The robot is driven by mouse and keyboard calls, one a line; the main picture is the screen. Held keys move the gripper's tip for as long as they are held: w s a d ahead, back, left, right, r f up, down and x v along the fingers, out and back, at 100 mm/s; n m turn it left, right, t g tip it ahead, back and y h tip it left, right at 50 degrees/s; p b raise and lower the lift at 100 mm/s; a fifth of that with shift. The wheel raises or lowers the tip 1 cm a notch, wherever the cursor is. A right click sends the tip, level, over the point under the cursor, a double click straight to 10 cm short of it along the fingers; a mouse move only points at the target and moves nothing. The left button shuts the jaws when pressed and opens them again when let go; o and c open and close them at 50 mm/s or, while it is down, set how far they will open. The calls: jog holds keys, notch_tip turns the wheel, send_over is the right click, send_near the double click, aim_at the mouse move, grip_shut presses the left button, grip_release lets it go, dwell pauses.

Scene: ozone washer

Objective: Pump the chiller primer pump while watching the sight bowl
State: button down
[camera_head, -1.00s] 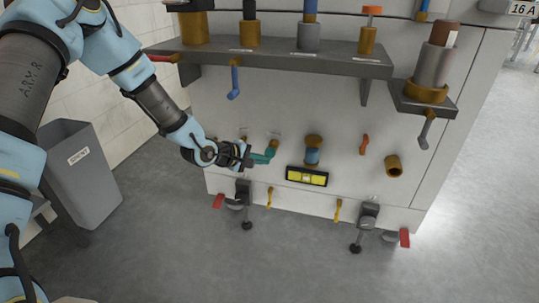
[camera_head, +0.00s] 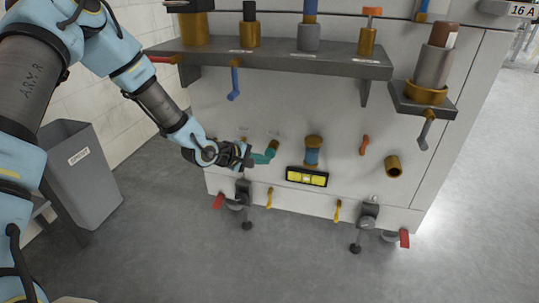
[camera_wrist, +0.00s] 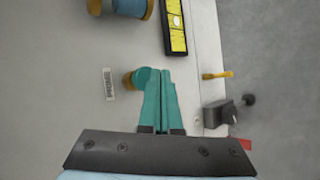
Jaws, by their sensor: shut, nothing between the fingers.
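The primer pump is a small brass fitting with a rounded teal part (camera_wrist: 146,77) low on the white cabinet panel, beside a PRIME label. It also shows in the head view (camera_head: 272,146). My gripper (camera_wrist: 161,74) has teal fingers, closed together and empty. The fingertips are right beside the rounded teal part; whether they touch it I cannot tell. In the head view my gripper (camera_head: 262,158) partly hides the pump. The sight bowl (camera_head: 312,152), a blue cylinder with brass ends, is to the right of the pump. Its lower part shows in the wrist view (camera_wrist: 130,7).
A yellow-and-black level (camera_head: 307,176) is below the bowl. An orange lever (camera_head: 364,144) and a brass pipe stub (camera_head: 393,166) are to the right. A shelf (camera_head: 290,58) juts out above. Clamp feet (camera_head: 238,200) line the bottom. A grey bin (camera_head: 80,180) stands left.

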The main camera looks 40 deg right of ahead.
aim_at(268, 154)
jog(key=shift+w+d, duration=0.15)
jog(key=shift+d, duration=0.1)
jog(key=shift+w+d+p, duration=0.35)
jog(key=shift+w+d, duration=0.35)
jog(key=shift+d, duration=0.35)
dwell(1.5)
jog(key=shift+r, duration=0.1)
jog(key=shift+s+a+p, duration=0.4)
jog(key=shift+s+a, duration=0.05)
jog(key=shift+a, duration=0.25)
jog(key=shift+s+a+p, duration=0.35)
jog(key=shift+s+a, duration=0.1)
jog(key=shift+a, duration=0.25)
jog(key=shift+s+a+p, duration=0.25)
jog(key=shift+s+a, duration=0.2)
jog(key=shift+a, duration=0.25)
jog(key=shift+s+a+p, duration=0.25)
jog(key=shift+s+a, duration=0.2)
jog(key=shift+a, duration=0.25)
jog(key=shift+s+a+p, duration=0.25)
jog(key=shift+s+a, duration=0.2)
jog(key=shift+a, duration=0.25)
